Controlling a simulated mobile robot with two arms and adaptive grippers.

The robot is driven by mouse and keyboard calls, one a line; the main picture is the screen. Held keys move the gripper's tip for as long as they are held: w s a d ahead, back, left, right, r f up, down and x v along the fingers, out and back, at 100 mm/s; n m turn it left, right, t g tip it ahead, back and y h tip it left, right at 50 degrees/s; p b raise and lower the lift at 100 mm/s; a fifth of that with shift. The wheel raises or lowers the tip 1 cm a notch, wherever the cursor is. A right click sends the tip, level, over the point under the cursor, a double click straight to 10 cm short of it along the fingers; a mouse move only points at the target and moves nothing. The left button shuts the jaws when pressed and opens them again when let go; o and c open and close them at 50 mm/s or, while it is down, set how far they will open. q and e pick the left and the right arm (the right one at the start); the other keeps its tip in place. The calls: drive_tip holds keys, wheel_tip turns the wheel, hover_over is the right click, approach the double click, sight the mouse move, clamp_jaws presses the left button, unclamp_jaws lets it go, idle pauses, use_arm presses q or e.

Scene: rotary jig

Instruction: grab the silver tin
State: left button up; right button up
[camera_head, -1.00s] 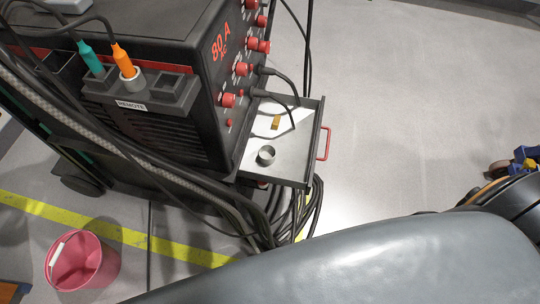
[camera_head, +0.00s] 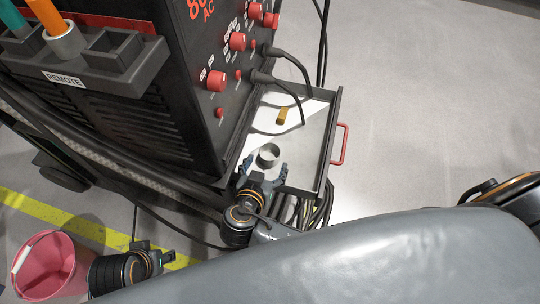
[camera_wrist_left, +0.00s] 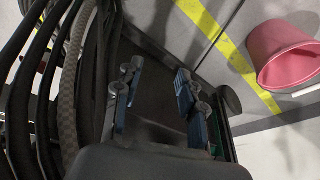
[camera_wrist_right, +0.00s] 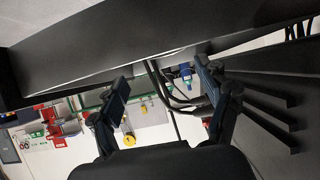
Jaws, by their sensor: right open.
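The silver tin (camera_head: 268,156), a short open round can, stands upright in the pulled-out drawer (camera_head: 318,165) of the welding machine. My right gripper (camera_head: 263,170) is open at the drawer's near side. In the head view its fingers show on either side of the tin's near part, and nothing is held. The right wrist view shows the open fingers (camera_wrist_right: 168,88) below a dark panel; the tin does not show there. My left gripper (camera_head: 157,258) is beside the pink bucket, away from the tin. Its fingers (camera_wrist_left: 156,78) are apart and empty in the left wrist view.
A small brass-coloured block (camera_head: 283,115) lies in the drawer beyond the tin. The drawer has a red handle (camera_head: 340,145). Black cables (camera_head: 290,88) hang over the drawer from the machine (camera_head: 120,120). The pink bucket (camera_head: 45,268) stands on the floor at the lower left.

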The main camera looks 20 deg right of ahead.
sight(272, 147)
drive_tip(key=x, duration=0.3)
drive_tip(key=shift+w+f, duration=0.15)
drive_tip(key=shift+f, duration=0.05)
drive_tip(key=x, duration=0.1)
drive_tip(key=b+x, duration=0.1)
drive_tip(key=x, duration=0.1)
drive_tip(key=shift+w+a+f, duration=0.15)
drive_tip(key=shift+w+f, duration=0.15)
drive_tip(key=shift+f, duration=0.05)
drive_tip(key=shift+w+f, duration=0.2)
drive_tip(key=shift+w, duration=0.1)
use_arm(q)
drive_tip(key=v, duration=0.3)
drive_tip(key=shift+r, duration=0.1)
drive_tip(key=shift+s, duration=0.1)
use_arm(e)
drive_tip(key=c, duration=1.3)
drive_tip(key=shift+o, duration=0.2)
drive_tip(key=shift+r, duration=0.1)
